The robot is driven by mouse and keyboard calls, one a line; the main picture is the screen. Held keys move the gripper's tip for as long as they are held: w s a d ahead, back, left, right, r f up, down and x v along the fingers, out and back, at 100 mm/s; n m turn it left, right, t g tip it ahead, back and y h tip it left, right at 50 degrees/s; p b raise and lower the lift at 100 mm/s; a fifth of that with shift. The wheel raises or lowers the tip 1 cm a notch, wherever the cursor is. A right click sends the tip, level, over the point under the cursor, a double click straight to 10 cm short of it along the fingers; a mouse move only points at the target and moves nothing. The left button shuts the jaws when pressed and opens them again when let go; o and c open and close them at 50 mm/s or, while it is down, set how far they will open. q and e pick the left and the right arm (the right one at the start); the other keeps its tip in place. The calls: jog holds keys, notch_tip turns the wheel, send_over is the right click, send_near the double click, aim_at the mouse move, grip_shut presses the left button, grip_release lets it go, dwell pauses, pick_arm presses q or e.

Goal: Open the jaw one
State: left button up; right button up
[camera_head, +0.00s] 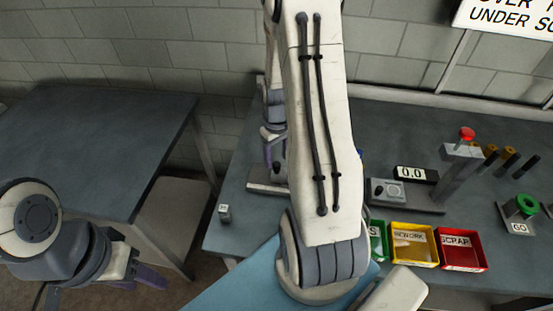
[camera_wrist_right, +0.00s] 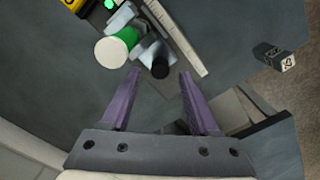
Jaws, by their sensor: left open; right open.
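My right gripper (camera_head: 273,155) is seen in the head view behind my right arm, pointing down over a grey base plate (camera_head: 262,189). In the right wrist view my right gripper (camera_wrist_right: 160,72) has its two purple fingers apart with nothing between them. Just beyond the fingertips is a grey device with a black knob (camera_wrist_right: 160,68) and a green and white cylinder (camera_wrist_right: 116,47). I cannot tell which part is jaw one or whether it is open. My left gripper (camera_head: 148,276) is open and empty at lower left, away from the bench.
A small labelled grey block (camera_head: 224,213) stands at the bench's left edge. Green, yellow (camera_head: 412,243) and red (camera_head: 461,248) bins stand at the front right. Behind them are a display (camera_head: 411,174) and a red-knobbed stand (camera_head: 463,150). The left table (camera_head: 105,140) is bare.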

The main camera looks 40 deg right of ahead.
jog(key=shift+f, duration=1.15)
grip_shut()
dwell(0.6)
